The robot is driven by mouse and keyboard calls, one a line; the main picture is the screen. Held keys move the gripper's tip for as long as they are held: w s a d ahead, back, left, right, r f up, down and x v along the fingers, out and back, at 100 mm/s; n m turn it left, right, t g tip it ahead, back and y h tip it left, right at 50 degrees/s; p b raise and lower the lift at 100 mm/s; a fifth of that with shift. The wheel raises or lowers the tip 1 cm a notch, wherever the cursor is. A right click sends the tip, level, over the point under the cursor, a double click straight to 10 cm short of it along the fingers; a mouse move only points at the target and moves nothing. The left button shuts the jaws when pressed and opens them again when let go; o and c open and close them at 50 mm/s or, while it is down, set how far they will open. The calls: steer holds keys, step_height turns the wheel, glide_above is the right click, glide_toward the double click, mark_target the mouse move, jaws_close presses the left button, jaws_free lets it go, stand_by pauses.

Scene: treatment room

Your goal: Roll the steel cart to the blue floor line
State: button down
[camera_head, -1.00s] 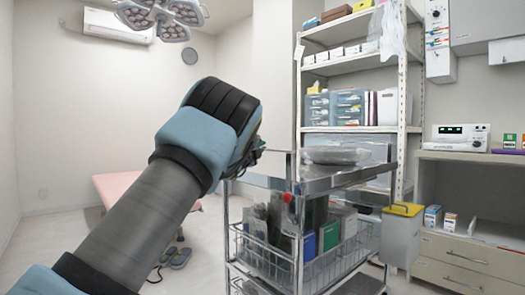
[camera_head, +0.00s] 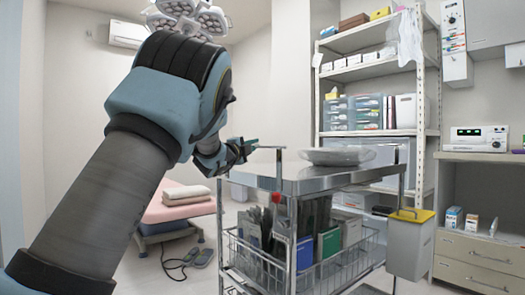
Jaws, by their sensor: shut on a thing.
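The steel cart (camera_head: 335,177) stands right of centre in the head view. It has a shiny top with a clear-wrapped tray (camera_head: 337,156) on it and a wire basket (camera_head: 345,262) below, holding folders and boxes. My gripper (camera_head: 250,147) is at the cart's near left top corner, shut on its handle rail. The fingertips are small in the picture, so the exact contact is hard to see. My arm covers the left of the view. The cart's wheels are below the frame. I see no blue floor line in this view.
A shelf rack (camera_head: 428,130) stands behind the cart. A yellow-lidded bin (camera_head: 410,250) is at the cart's right, near a drawer cabinet (camera_head: 480,255).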

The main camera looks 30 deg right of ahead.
steer(key=s+a+b, duration=0.1)
steer(key=a+b, duration=0.1)
steer(key=a, duration=0.7)
steer(key=s+a+b, duration=0.2)
steer(key=a, duration=0.7)
steer(key=shift+s, duration=0.25)
steer(key=shift+f, duration=0.1)
steer(key=c, duration=0.9)
jaws_free()
steer(key=shift+c, duration=0.2)
steer(key=p+v, duration=0.1)
steer(key=v, duration=0.9)
steer(key=shift+s+a, duration=0.25)
